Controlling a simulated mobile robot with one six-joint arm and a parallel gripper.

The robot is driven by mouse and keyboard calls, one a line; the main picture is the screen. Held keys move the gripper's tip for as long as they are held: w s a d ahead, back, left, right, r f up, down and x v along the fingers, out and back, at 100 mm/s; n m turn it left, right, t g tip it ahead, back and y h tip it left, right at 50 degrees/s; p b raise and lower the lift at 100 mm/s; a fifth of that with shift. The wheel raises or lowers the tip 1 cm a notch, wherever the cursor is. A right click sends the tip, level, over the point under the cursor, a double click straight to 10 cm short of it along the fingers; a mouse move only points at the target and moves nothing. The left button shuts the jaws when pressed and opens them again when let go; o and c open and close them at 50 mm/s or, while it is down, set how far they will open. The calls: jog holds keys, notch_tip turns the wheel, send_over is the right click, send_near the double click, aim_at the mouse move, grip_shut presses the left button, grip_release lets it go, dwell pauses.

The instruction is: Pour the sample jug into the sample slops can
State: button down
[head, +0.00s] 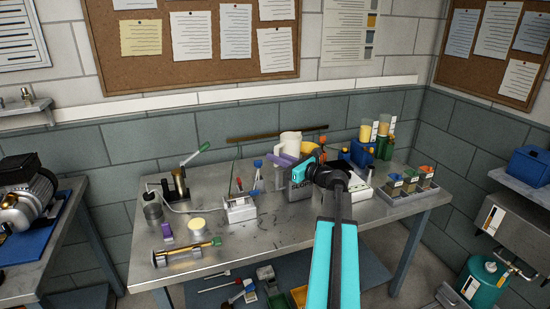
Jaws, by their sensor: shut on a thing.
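The sample jug, a cream-white jug (291,141), is at the back middle of the steel bench, just beyond my gripper. It looks roughly upright. My gripper (287,163) reaches in from the front right, with its teal wrist in front of the jug's lower part. It is shut on the jug, though the grip itself is mostly hidden. The sample slops can, a dark grey box with white lettering (298,193), stands just below and in front of the gripper. Its opening is hidden by the gripper, so I cannot tell how the jug's lip lies over it.
A white device (240,209) and a brass-ended cylinder (186,254) lie left on the bench (260,237). Sample bins (407,186) and amber-filled containers (367,133) stand right. A yellow item (309,148) is close behind the gripper. The bench's front middle is clear.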

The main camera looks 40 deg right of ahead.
aim_at(281, 144)
jog(key=r+m+p, duration=0.1)
jog(key=p, duration=0.1)
jog(key=d+r+m+p, duration=0.1)
jog(key=m+p, duration=0.1)
jog(key=p, duration=0.1)
jog(key=shift+w+d+r, duration=0.1)
jog(key=shift+d+r, duration=0.05)
jog(key=shift+d, duration=0.15)
jog(key=shift+m, duration=0.3)
jog(key=shift+r+m+p, duration=0.45)
jog(key=shift+m+p, duration=0.05)
jog(key=shift+p, duration=0.85)
dwell(0.4)
jog(key=shift+d+r+m+p, duration=0.25)
jog(key=shift+m+p, duration=0.35)
jog(key=shift+p, duration=0.7)
dwell(1.2)
jog(key=shift+r+m+p, duration=0.5)
jog(key=shift+r+p, duration=0.1)
jog(key=shift+p, duration=0.75)
jog(key=shift+r, duration=0.15)
dwell(0.4)
jog(key=shift+d+r+m+p, duration=0.2)
jog(key=shift+r+m+p, duration=0.35)
jog(key=shift+p, duration=0.25)
